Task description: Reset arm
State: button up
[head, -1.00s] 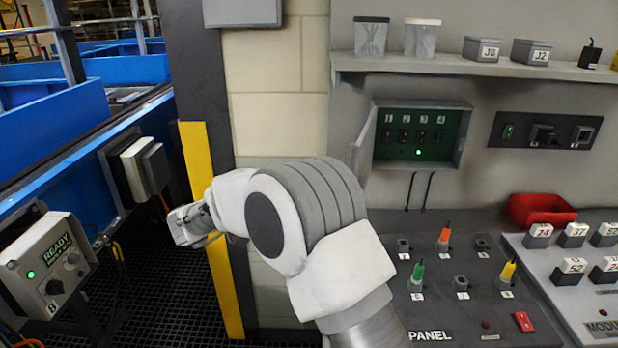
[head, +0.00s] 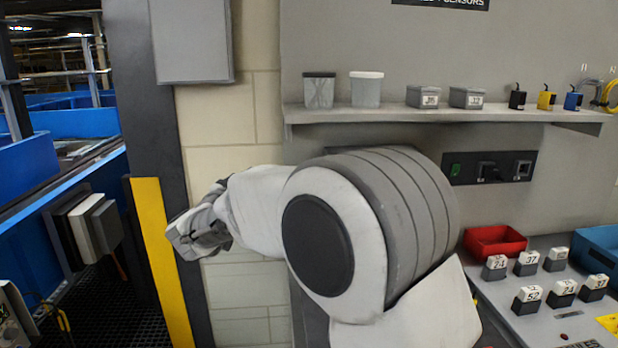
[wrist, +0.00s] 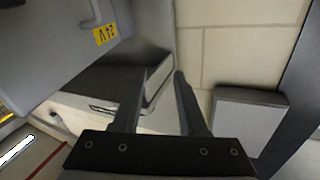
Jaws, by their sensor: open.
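My gripper (wrist: 158,85) shows in the wrist view with its two dark fingers apart and nothing between them. Beyond the fingers are a dark grey box with a light front (wrist: 158,78) and a pale block wall (wrist: 245,50). In the head view, my white and grey arm is bent across the middle and reaches left. Its grey far end is in front of the dark post (head: 150,120) and pale wall; the fingers cannot be made out there.
A shelf (head: 430,115) with cups and small boxes runs along the grey wall. My arm covers most of the panel below it. A red bin (head: 494,243) and several numbered modules are at right. A yellow strip (head: 160,265) and blue conveyor sides (head: 30,165) are at left.

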jog(key=s+d+r+n+g+y, duration=0.3)
jog(key=s+d+r+n+y, duration=0.35)
jog(key=s+y, duration=0.2)
jog(key=s+d+f+g+h, duration=0.1)
jog(key=s+d+f+g, duration=0.2)
jog(key=s, duration=0.6)
jog(key=s+d+f+g+h, duration=0.1)
jog(key=s+d+f+g, duration=0.2)
jog(key=s+d+f, duration=0.5)
jog(key=s+d+f+g+h, duration=0.1)
jog(key=s+d+f+g, duration=0.2)
jog(key=s+d+f, duration=0.2)
jog(key=s+d+m, duration=0.1)
jog(key=s+d, duration=0.2)
jog(key=s, duration=0.3)
jog(key=shift+s+d+f+h, duration=0.2)
jog(key=shift+d+f+h, duration=0.15)
jog(key=shift+f, duration=0.05)
